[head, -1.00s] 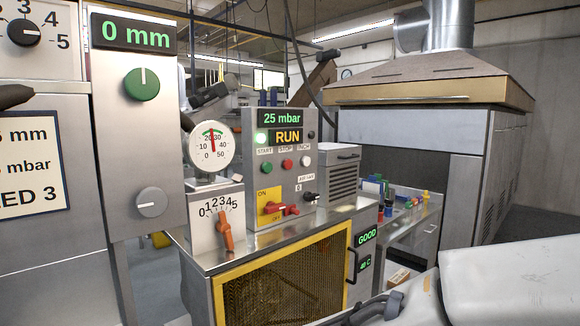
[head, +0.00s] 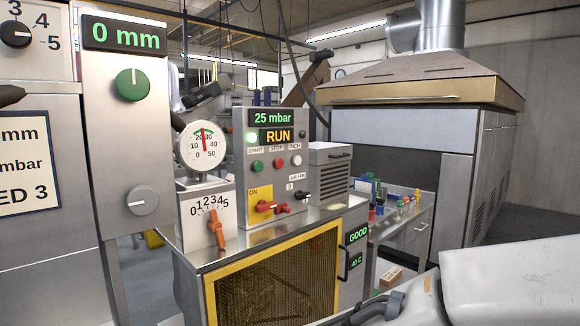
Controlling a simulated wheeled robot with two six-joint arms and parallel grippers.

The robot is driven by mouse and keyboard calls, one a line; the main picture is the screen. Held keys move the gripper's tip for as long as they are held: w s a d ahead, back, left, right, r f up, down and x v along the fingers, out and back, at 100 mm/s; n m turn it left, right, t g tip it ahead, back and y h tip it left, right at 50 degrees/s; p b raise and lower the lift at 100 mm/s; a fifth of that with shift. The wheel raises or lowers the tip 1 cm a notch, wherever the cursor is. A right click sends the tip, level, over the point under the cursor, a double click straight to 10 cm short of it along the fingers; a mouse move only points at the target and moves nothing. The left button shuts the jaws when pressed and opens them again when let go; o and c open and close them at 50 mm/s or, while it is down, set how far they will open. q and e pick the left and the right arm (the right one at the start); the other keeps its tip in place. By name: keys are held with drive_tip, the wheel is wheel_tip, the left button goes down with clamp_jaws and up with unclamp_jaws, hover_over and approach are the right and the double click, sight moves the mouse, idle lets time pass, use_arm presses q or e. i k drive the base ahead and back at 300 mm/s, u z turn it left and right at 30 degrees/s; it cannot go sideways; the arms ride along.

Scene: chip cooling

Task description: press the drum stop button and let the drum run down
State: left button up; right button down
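The drum's control panel (head: 275,190) stands on the steel cabinet in the middle. Its red button (head: 278,162) sits under the label STOP, between the green START button (head: 257,167) and the white INCH button (head: 296,160). The upper display (head: 272,117) reads 25 mbar. The yellow-framed mesh guard (head: 278,283) covers the cabinet's front; I cannot tell whether anything turns behind it. Neither gripper's fingers show, and nothing touches the panel.
My pale arm link (head: 510,285) fills the lower right. A dial gauge (head: 202,146) and an orange lever (head: 216,231) stand left of the panel. A red switch (head: 266,206) sits on a yellow plate. Small displays (head: 357,235) read GOOD and 40 C. A bench (head: 418,212) is behind.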

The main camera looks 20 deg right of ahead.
sight(278, 162)
drive_tip(key=k, duration=0.6)
drive_tip(key=z, duration=0.75)
drive_tip(key=i, duration=1.35)
drive_tip(key=u, duration=0.75)
